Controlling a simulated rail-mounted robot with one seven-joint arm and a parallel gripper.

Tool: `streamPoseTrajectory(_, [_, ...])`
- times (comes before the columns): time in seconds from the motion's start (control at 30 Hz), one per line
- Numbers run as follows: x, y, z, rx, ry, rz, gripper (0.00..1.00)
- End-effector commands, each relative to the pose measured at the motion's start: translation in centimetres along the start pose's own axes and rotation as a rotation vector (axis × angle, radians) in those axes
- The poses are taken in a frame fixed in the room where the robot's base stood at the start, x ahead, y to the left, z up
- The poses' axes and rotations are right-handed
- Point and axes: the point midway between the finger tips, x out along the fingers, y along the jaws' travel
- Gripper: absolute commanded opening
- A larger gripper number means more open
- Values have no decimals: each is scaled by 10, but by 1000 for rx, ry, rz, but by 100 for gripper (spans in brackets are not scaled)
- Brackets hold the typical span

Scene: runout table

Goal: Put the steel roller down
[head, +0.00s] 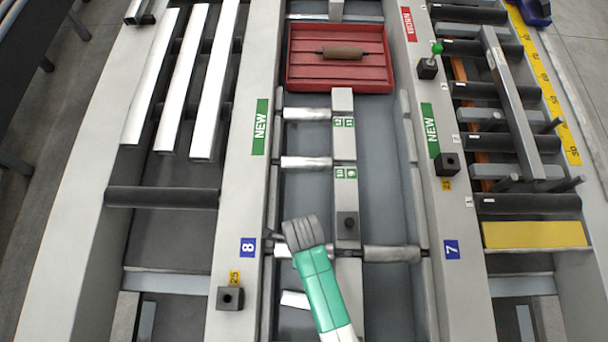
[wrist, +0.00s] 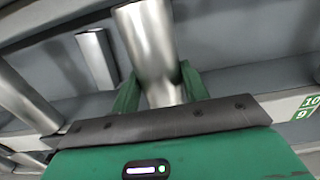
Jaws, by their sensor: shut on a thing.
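My gripper (wrist: 160,88) is shut on a steel roller (wrist: 152,42), a smooth grey cylinder between its two green fingers. In the head view my gripper (head: 281,238) is low over the left lane of the middle trough, beside the left rail. The held roller is mostly hidden there by my wrist, and I cannot tell whether it touches anything below. Other steel rollers lie across the trough's left lane (head: 306,162) and right lane (head: 392,253).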

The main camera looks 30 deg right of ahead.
Motion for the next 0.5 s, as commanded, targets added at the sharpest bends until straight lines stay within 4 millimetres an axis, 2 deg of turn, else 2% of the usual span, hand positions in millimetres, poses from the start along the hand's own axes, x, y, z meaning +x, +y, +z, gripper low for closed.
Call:
streamPoseTrajectory(0.03, [13,0,0,1,1,2,4])
streamPoseTrajectory(0.07, [15,0,0,1,0,0,4])
streamPoseTrajectory(0.5, [19,0,0,1,0,0,4])
